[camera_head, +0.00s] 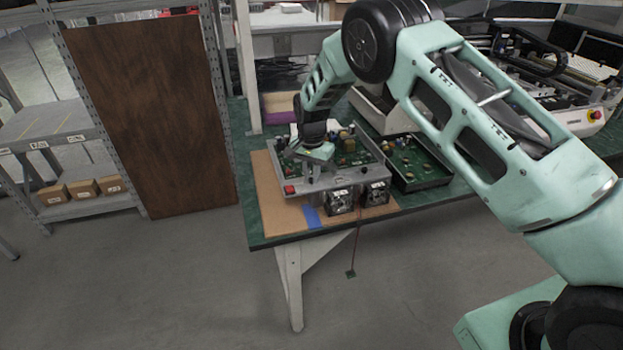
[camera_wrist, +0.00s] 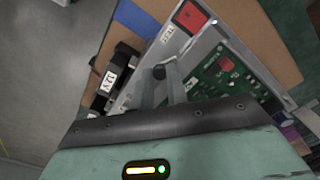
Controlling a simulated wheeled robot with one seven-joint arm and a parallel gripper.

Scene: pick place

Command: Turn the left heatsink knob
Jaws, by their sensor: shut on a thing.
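The knob is at the edge of a grey metal test fixture (camera_wrist: 132,95) that holds a green circuit board (camera_wrist: 222,72). In the head view, my gripper (camera_head: 313,177) points down at the front of the fixture (camera_head: 345,184), and the knob is hidden there. Two black heatsink units with fans, a left one (camera_head: 340,202) and a right one (camera_head: 376,193), sit at the fixture's front.
A red switch (camera_head: 289,189) is at the fixture's left corner, marked TEST in the wrist view. A black tray with a circuit board (camera_head: 413,185) stands to the right. A blue strip (camera_head: 313,217) lies on the brown mat (camera_head: 266,185). A red wire hangs over the table edge.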

